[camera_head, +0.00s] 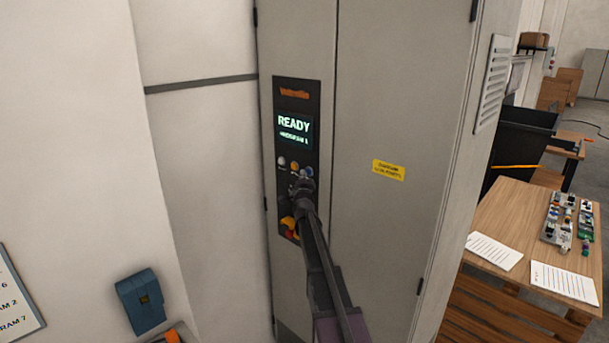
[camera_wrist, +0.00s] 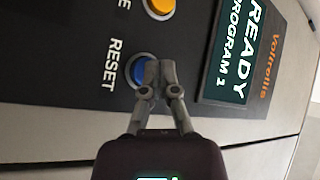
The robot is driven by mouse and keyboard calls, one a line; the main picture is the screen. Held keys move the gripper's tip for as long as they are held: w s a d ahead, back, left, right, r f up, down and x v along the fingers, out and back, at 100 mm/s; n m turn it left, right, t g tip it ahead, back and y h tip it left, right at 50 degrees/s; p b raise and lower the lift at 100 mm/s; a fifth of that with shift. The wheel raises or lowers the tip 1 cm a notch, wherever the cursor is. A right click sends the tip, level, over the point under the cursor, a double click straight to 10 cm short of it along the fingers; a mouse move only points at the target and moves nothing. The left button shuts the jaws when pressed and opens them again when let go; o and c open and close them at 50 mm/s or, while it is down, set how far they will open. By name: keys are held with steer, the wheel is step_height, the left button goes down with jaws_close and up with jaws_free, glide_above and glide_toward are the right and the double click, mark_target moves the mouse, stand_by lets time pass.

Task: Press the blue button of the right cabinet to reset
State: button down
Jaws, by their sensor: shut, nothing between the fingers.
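The grey cabinet (camera_head: 390,110) carries a dark control panel (camera_head: 313,100) with a lit screen (camera_head: 292,133) reading "READY" and "PROGRAM 1". The blue button (camera_wrist: 135,70) sits above the label "RESET" in the panel's own orientation; it also shows small in the head view (camera_head: 308,171). My gripper (camera_wrist: 160,70) is shut and empty, its tips overlapping the right edge of the blue button in the wrist view. I cannot tell whether they touch it. In the head view my gripper (camera_head: 303,186) is in front of the panel, just below the button row.
A yellow-orange button (camera_wrist: 160,6) and a white button (camera_head: 281,161) share the row. A red and yellow control (camera_head: 289,226) is lower, partly behind my arm. A wooden table (camera_head: 512,215) with papers stands right; a blue wall box (camera_head: 140,302) hangs lower left.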

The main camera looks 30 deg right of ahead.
steer(key=shift+s+a, duration=0.1)
steer(key=shift+a, duration=0.2)
steer(key=a, duration=0.1)
steer(key=s+a, duration=0.1)
steer(key=a, duration=0.2)
steer(key=shift+s+a, duration=0.3)
steer(key=shift+s, duration=0.05)
stand_by(0.4)
stand_by(0.8)
